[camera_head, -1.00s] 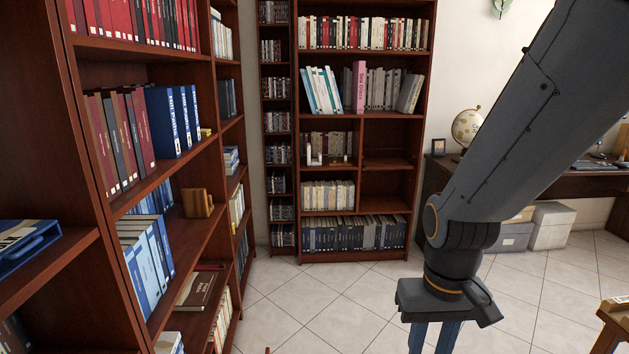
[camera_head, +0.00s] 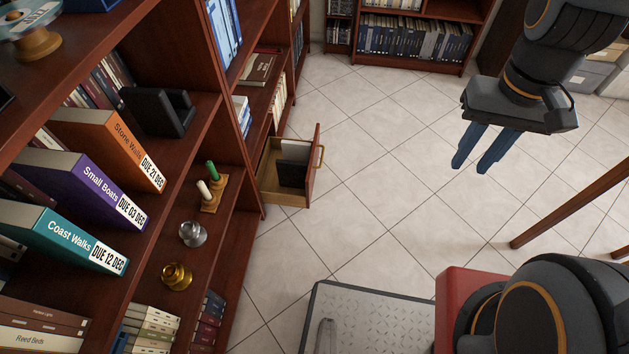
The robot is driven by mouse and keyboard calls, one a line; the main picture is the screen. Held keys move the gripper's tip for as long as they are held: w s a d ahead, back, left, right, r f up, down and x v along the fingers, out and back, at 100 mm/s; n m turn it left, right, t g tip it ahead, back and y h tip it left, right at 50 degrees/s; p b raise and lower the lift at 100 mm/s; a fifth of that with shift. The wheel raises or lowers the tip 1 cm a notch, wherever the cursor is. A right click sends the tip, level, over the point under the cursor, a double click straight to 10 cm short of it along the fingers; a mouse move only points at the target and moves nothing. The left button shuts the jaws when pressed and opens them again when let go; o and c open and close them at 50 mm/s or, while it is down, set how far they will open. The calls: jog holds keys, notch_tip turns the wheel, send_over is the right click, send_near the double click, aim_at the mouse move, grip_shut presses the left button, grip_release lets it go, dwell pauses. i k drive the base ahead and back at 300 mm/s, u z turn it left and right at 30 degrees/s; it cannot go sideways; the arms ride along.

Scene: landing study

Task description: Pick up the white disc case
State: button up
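A flat white item (camera_head: 295,149), which looks like a white case, stands in the open drawer (camera_head: 276,196) low in the left bookcase. A dark case (camera_head: 292,173) stands in front of it and hides its lower part. I cannot tell for sure that the white item is a disc case. My gripper (camera_head: 471,166) hangs in the air at the upper right, over the floor and well to the right of the drawer. Its two blue fingers are apart with nothing between them.
The left bookcase holds books with date labels, such as an orange book (camera_head: 110,140), plus a silver ornament (camera_head: 193,233) and a gold one (camera_head: 176,277). A wooden table leg (camera_head: 575,208) stands at right. Tiled floor (camera_head: 385,170) lies clear between drawer and gripper.

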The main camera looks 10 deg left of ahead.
aim_at(292, 151)
jog(key=k, duration=0.65)
jog(key=z, duration=0.45)
jog(key=i, duration=1.05)
jog(key=u, duration=1.6)
